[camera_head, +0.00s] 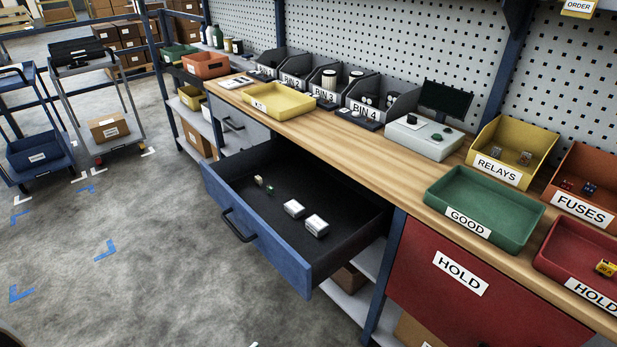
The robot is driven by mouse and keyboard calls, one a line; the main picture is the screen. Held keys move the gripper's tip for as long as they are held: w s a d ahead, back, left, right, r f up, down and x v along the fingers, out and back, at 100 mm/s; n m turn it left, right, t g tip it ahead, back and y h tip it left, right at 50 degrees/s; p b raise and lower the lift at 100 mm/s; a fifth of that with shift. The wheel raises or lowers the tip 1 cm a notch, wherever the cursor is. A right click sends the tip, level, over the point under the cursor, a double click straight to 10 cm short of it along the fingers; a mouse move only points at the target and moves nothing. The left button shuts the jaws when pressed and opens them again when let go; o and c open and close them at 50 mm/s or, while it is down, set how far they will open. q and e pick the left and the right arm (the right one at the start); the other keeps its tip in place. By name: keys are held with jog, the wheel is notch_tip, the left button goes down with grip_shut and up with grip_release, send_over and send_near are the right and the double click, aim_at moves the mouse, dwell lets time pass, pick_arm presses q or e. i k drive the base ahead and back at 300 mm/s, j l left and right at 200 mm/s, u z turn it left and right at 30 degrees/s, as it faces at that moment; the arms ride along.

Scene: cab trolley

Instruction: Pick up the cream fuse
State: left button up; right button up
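A small cream block, which looks like the cream fuse (258,181), lies near the left end of the open blue drawer (262,250). A small green piece (270,190) lies just beside it. The orange FUSES bin (583,214) on the right of the bench holds small dark red and dark blue pieces. Neither of my grippers shows in the head view.
The drawer juts out from under the wooden bench (388,157). A green GOOD tray (465,226), a yellow RELAYS bin (497,180) and a red HOLD tray (588,283) stand at the right. A red HOLD front (440,300) is below. Floor in front is clear.

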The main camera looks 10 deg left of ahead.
aim_at(258, 180)
jog(key=j+z, duration=0.8)
jog(key=k+j, duration=0.1)
jog(key=j, duration=0.25)
jog(key=j+z, duration=0.15)
jog(key=j, duration=0.2)
jog(key=k+j, duration=0.15)
jog(key=j, duration=0.15)
jog(key=j+z, duration=0.05)
